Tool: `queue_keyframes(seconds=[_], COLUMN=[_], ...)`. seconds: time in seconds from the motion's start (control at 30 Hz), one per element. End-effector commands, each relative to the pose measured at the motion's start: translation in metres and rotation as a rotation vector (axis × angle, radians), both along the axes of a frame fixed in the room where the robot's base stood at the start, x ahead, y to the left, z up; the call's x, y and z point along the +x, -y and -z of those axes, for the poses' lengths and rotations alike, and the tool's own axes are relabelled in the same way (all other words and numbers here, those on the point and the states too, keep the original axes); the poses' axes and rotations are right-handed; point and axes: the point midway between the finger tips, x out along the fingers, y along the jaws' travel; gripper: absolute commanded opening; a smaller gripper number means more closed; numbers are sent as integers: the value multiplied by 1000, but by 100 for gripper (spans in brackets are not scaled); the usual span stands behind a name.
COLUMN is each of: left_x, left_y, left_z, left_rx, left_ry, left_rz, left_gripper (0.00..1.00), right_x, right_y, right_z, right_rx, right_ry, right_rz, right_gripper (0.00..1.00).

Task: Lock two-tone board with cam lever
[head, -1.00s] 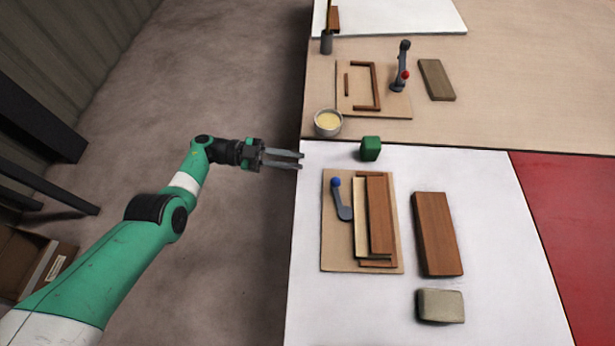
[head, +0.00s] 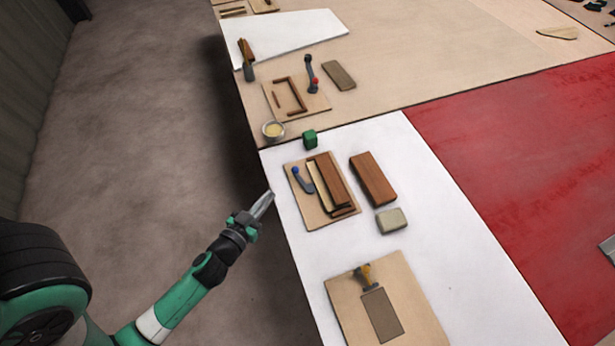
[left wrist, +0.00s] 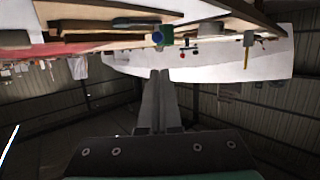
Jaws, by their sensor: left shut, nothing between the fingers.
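A tan base plate (head: 314,218) lies on the white bench top. On it stands a grey cam lever (head: 303,181) with a blue knob, at the left of a board with a cream strip (head: 323,186) and a dark brown strip (head: 333,180). I cannot tell whether the lever touches the board. My left gripper (head: 268,199) is shut and empty, off the bench's left edge and apart from the plate. Its fingers (left wrist: 159,100) also show in the left wrist view, with the blue knob (left wrist: 157,38) beyond. My right gripper is not in view.
A brown block (head: 373,180), a grey-beige block (head: 391,220) and a green block (head: 310,139) lie around the plate. A red-knobbed lever (head: 311,78) and a cup (head: 273,130) stand farther back.

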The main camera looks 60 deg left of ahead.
Motion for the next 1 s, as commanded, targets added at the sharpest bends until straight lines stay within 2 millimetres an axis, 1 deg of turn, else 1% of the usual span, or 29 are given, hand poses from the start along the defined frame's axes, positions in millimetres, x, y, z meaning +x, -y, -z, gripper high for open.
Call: queue_keyframes(seconds=[0.03, 0.1, 0.27, 0.37, 0.47, 0.63, 0.77, 0.9, 1.0], left_x=[-14, -24, -21, -17, -7, 21, 44, 67, 80], left_y=[9, 16, 16, 14, 8, -10, -24, -38, -46], left_z=[0, 3, 5, 5, 7, 17, 29, 40, 46], left_rx=[-16, -27, -25, -24, -24, -23, -23, -22, -23], left_ry=[-42, -70, -68, -66, -66, -64, -65, -65, -66], left_rz=[11, 23, 27, 26, 25, 25, 25, 26, 26], left_gripper=[0, 0, 0, 0, 0, 0, 0, 0, 0], right_x=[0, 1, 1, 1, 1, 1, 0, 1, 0], right_y=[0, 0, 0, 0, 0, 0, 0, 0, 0], right_z=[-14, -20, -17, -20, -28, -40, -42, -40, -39], right_rx=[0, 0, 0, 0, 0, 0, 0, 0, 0], right_ry=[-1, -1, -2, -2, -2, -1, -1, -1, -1], right_rz=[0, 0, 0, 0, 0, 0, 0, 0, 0], right_gripper=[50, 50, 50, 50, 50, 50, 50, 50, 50])
